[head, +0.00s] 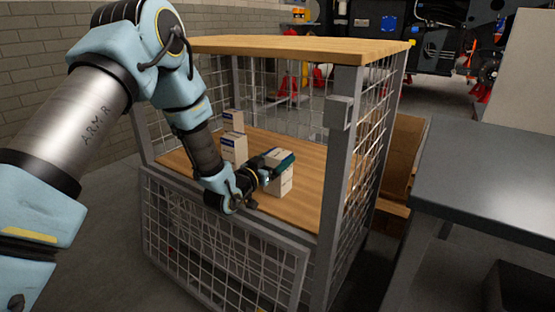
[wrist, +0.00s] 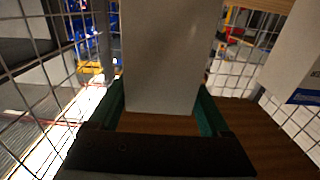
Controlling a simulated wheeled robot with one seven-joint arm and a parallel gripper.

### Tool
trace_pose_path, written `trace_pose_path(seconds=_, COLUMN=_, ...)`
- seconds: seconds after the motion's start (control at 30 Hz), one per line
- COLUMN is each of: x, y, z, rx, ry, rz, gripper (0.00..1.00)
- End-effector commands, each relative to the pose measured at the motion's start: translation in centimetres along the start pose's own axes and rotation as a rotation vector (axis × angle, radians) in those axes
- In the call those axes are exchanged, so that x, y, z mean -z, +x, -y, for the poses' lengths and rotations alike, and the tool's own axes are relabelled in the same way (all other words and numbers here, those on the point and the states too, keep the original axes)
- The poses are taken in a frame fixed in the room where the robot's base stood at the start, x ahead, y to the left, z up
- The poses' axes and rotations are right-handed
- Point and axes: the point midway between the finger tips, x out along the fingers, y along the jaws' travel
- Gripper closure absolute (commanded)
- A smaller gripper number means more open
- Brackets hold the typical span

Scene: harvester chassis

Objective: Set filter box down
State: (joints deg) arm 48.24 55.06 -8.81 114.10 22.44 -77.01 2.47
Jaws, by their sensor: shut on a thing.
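My gripper (head: 278,162) reaches through the open front of a mesh cage cart and is shut on a white filter box (head: 281,185). The box shows above and below the green finger, just over or on the wooden shelf (head: 307,201); I cannot tell whether it touches. In the wrist view the filter box (wrist: 160,55) stands upright between the two green fingers of my gripper (wrist: 160,98), with wood showing below it. Two more white boxes with blue labels, one nearer (head: 234,149) and one farther (head: 233,121), stand on the shelf to the left.
The cage has a wooden top (head: 300,48), mesh sides and a grey right post (head: 342,150). Its front mesh panel (head: 215,245) hangs lowered. A grey table (head: 490,180) stands at the right. In the wrist view another labelled box (wrist: 296,65) is close on the right.

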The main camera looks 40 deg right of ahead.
Motion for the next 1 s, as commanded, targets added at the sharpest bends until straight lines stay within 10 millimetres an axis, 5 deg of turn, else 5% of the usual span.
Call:
trace_pose_path(seconds=0.1, x=-0.3, y=0.0, z=0.0, rx=0.000, ry=0.000, rz=-0.002, gripper=1.00)
trace_pose_path(seconds=0.13, x=-0.3, y=0.0, z=0.0, rx=0.000, ry=0.000, rz=0.001, gripper=0.16)
trace_pose_path(seconds=0.27, x=-0.3, y=0.0, z=0.0, rx=0.000, ry=0.000, rz=0.001, gripper=0.01)
trace_pose_path(seconds=0.63, x=0.1, y=-0.3, z=0.0, rx=0.001, ry=-0.001, rz=0.002, gripper=0.00)
trace_pose_path(seconds=1.0, x=0.0, y=-7.6, z=0.1, rx=0.002, ry=-0.002, rz=0.005, gripper=0.00)
